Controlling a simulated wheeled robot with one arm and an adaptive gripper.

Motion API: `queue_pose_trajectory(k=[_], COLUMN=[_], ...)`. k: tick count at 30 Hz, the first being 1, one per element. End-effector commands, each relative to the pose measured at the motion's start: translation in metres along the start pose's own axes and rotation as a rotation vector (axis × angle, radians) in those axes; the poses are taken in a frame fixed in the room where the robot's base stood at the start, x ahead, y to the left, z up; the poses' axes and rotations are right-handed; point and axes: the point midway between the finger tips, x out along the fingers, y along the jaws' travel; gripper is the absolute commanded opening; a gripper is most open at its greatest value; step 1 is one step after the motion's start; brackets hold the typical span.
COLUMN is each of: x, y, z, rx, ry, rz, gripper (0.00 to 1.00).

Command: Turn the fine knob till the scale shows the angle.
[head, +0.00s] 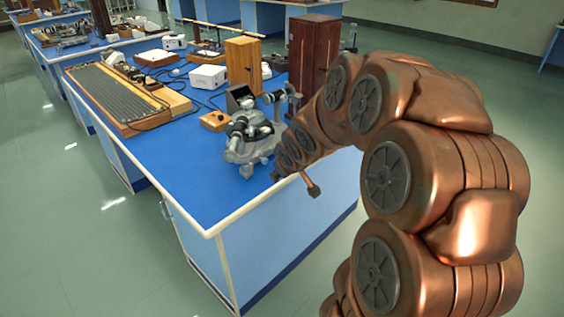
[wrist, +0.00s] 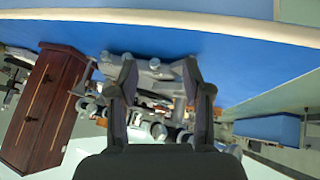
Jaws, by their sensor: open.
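The spectrometer (head: 240,152), a grey metal instrument with a round base and dark tubes, stands near the front right corner of the blue bench. My arm reaches to its right side in the head view. My gripper (wrist: 158,72) is open, its two dark fingers apart in the wrist view. Grey parts of the spectrometer (wrist: 150,68) show between and beyond the fingers. I cannot tell whether the fingers touch it. I cannot single out the fine knob or read a scale in either view.
The blue bench top (head: 180,152) has clear space left of the spectrometer. A small wooden box (head: 214,121) lies behind it. A dark wooden cabinet (head: 312,45) and a lighter one (head: 243,62) stand farther back. A long grooved board (head: 115,92) lies at left.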

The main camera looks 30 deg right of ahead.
Motion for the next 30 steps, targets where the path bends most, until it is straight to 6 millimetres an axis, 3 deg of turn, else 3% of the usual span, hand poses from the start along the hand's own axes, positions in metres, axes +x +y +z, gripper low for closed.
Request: queue_pose_trajectory(k=[1, 3, 12, 19, 30], x=[0.023, 0.044, 0.113, 0.134, 0.127], y=[0.01, 0.023, 0.064, 0.082, 0.089], z=[-0.001, -0.013, -0.032, -0.018, 0.004], rx=[-0.004, -0.021, -0.068, -0.07, -0.056], ry=[0.046, 0.133, 0.5, 0.779, 1.001], rz=[0.001, -0.001, -0.044, -0.101, -0.151], gripper=[0.49, 0.49, 0.49, 0.49, 0.49])
